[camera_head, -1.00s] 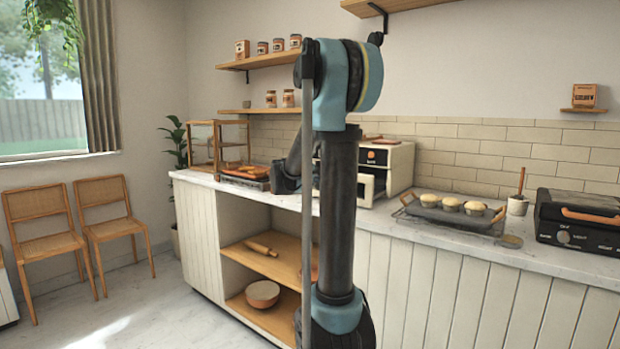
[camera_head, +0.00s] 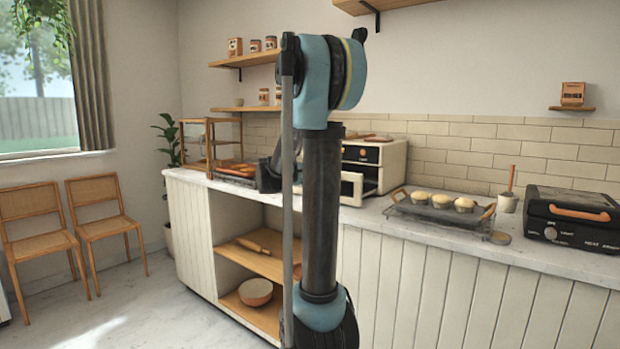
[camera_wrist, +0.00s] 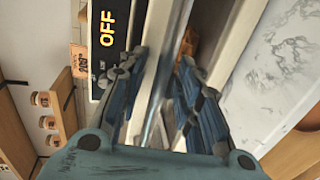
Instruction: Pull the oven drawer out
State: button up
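The oven (camera_head: 393,165) is a cream box with a dark front on the counter. Its drawer (camera_head: 351,189) shows as a pale front standing out from the oven body, partly behind my arm. In the wrist view the oven's dark panel (camera_wrist: 108,45) reads "OFF". The exact contact is blurred. An orange-brown item (camera_wrist: 191,42) shows behind the drawer front. In the head view my arm hides most of my gripper.
A tray of buns (camera_head: 440,212) and a black grill (camera_head: 575,217) stand on the counter (camera_head: 400,228) to the right. A tray of baked goods (camera_head: 237,170) lies to the left. Open shelves (camera_head: 250,258) below hold a bowl. Bare marble lies beside the drawer.

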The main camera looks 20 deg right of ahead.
jog(key=v, duration=1.2)
jog(key=shift+w, duration=0.1)
jog(key=s+d+f+m+g+y, duration=0.3)
jog(key=s+f+m+g+y, duration=0.15)
jog(key=s+f, duration=1.05)
jog(key=s+a+f+m+g+y, duration=0.1)
jog(key=s+a+f+y, duration=0.3)
jog(key=s, duration=0.6)
jog(key=s+a+f+m+g+y, duration=0.1)
jog(key=s+a+f+y, duration=0.3)
jog(key=s+f, duration=0.5)
jog(key=a, duration=0.2)
jog(key=shift+s+a, duration=0.35)
jog(key=shift+m+g, duration=0.25)
